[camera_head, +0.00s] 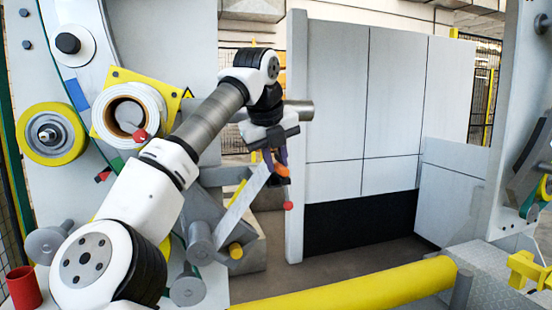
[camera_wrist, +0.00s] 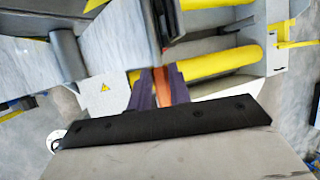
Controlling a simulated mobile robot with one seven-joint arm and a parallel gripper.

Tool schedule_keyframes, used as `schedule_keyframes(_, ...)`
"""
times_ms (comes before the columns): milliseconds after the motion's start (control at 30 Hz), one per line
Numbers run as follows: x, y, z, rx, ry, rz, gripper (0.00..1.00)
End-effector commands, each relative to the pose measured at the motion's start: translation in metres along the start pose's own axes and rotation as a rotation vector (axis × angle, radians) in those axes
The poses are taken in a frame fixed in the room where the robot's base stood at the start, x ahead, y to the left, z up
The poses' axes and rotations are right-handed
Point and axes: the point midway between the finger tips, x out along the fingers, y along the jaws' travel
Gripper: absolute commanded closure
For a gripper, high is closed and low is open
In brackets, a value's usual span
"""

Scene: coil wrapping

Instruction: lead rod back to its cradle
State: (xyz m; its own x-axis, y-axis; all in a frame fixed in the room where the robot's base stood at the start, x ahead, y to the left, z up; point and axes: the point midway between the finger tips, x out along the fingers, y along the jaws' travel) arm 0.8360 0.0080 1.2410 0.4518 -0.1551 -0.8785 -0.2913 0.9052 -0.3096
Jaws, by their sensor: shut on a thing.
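My gripper (camera_head: 281,165), with purple fingers, hangs in the middle of the head view. It is shut on an orange part, which I take to be the grip of the lead rod (camera_head: 283,170). A red knob (camera_head: 288,205) shows below the fingers. In the wrist view the purple fingers (camera_wrist: 160,88) close around the orange part (camera_wrist: 172,82); the far end of the rod is hidden. I cannot pick out the cradle for certain. A red cup (camera_head: 23,288) stands at the lower left, apart from my gripper.
A white roll (camera_head: 148,97) on a yellow plate and a yellow-rimmed wheel (camera_head: 45,147) are on the left machine. A pale slanted bar (camera_head: 242,205) lies close to my gripper. A yellow roller (camera_head: 350,285) crosses the front. White panels (camera_head: 390,90) stand behind.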

Motion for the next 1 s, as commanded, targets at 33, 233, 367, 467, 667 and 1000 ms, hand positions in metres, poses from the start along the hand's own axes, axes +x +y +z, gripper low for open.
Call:
schedule_keyframes(33,0.0,0.0,0.0,0.0,-0.001,-0.001,1.0)
schedule_keyframes(233,-0.004,0.01,0.002,-0.001,-0.001,0.0,1.0)
schedule_keyframes(367,-0.007,0.019,0.003,0.0,0.0,0.0,1.0)
schedule_keyframes(467,-0.01,0.025,0.004,0.0,0.0,0.0,1.0)
schedule_keyframes(667,-0.015,0.038,0.006,-0.001,-0.001,0.0,1.0)
schedule_keyframes(1000,-0.018,0.046,0.007,0.001,0.0,-0.001,1.0)
